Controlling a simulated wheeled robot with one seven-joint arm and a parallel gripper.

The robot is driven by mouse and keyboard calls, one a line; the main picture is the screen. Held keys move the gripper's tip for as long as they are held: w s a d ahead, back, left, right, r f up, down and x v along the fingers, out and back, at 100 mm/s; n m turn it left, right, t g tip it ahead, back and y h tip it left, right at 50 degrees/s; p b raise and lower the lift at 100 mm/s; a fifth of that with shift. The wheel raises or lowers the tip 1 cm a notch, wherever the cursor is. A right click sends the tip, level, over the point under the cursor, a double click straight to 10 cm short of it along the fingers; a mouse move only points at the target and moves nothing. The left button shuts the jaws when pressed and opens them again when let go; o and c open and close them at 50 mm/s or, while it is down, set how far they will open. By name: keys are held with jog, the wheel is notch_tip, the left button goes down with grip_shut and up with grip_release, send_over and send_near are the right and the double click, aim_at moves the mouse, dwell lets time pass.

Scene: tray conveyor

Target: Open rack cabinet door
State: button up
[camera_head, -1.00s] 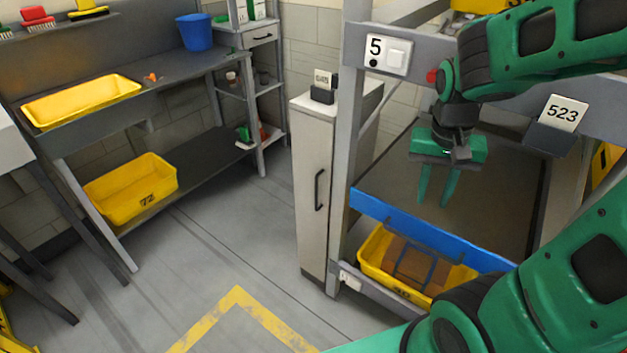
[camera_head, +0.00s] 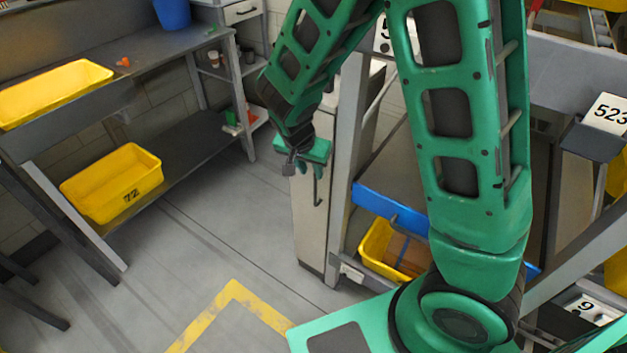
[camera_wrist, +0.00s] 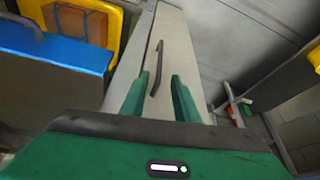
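The narrow grey cabinet (camera_head: 312,235) stands between the open floor and the conveyor frame. Its tall front door is shut. The dark bar handle (camera_wrist: 157,68) shows in the wrist view just beyond and between my fingertips; I cannot tell whether they touch it.
The conveyor frame with a blue edge (camera_head: 390,207) and a yellow bin (camera_head: 376,250) stands directly right of the cabinet. A workbench (camera_head: 150,100) and a lower yellow bin (camera_head: 112,185) are at left. The floor (camera_head: 210,250) in front of the cabinet is clear.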

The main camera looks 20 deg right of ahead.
aim_at(315, 180)
jog(key=x, duration=0.8)
jog(key=shift+d+f, duration=0.1)
jog(key=shift+f, duration=0.3)
grip_shut()
